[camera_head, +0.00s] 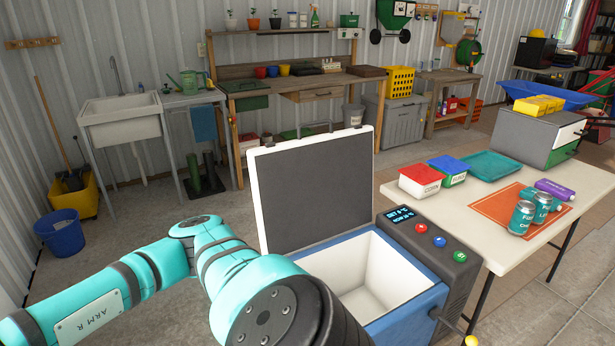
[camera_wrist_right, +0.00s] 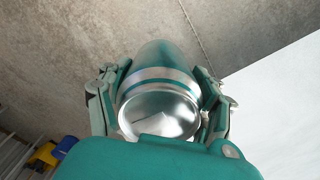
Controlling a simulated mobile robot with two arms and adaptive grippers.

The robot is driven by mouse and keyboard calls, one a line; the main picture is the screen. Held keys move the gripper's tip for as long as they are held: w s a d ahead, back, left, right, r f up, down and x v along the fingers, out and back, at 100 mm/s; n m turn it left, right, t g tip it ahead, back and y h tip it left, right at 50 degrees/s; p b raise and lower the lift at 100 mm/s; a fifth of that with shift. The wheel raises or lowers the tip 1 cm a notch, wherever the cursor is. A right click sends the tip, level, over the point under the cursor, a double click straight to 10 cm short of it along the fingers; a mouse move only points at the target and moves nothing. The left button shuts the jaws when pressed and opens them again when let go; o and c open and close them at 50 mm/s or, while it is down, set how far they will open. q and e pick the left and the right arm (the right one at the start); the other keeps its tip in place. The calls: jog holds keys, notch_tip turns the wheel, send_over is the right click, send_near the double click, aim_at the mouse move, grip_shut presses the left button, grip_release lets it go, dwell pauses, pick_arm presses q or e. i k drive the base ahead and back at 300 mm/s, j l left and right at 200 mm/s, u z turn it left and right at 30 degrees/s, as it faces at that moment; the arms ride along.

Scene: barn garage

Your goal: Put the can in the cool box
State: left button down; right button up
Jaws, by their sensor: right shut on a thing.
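In the right wrist view my right gripper (camera_wrist_right: 160,100) is shut on a teal can (camera_wrist_right: 163,57) with a silver band, its shiny metal end facing the camera. The fingers press on both sides of it, above grey floor. In the head view my arm marked "ARM R" reaches in front of the cool box; its gripper and the held can do not show there. The cool box (camera_head: 437,297) is blue with a white inside and stands open. Its lid (camera_head: 312,190) is upright at the back. The visible part of its inside is empty. My left gripper is not in view.
A dark control panel (camera_head: 425,232) with coloured buttons is on the box's right side. A white table (camera_head: 468,215) holds teal cans (camera_head: 521,218), a purple can (camera_head: 555,189), red and blue tubs (camera_head: 420,181) and a teal tray (camera_head: 489,165). Floor left of the box is clear.

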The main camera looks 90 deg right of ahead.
aim_at(367, 304)
jog(key=i+l+z, duration=0.2)
jog(key=z, duration=0.25)
jog(key=i+l+z, duration=0.1)
jog(key=i+z, duration=0.15)
jog(key=z, duration=0.15)
jog(key=i+z, duration=0.2)
jog(key=z, duration=0.25)
jog(key=i+z, duration=0.25)
jog(key=z, duration=0.15)
jog(key=i+j+z, duration=0.2)
jog(key=z, duration=0.25)
jog(key=i+j+z, duration=0.2)
jog(key=z, duration=0.25)
jog(key=i+l+z, duration=0.1)
jog(key=i+z, duration=0.4)
jog(key=i+j+z, duration=0.15)
jog(key=i+z, duration=0.3)
jog(key=i, duration=0.15)
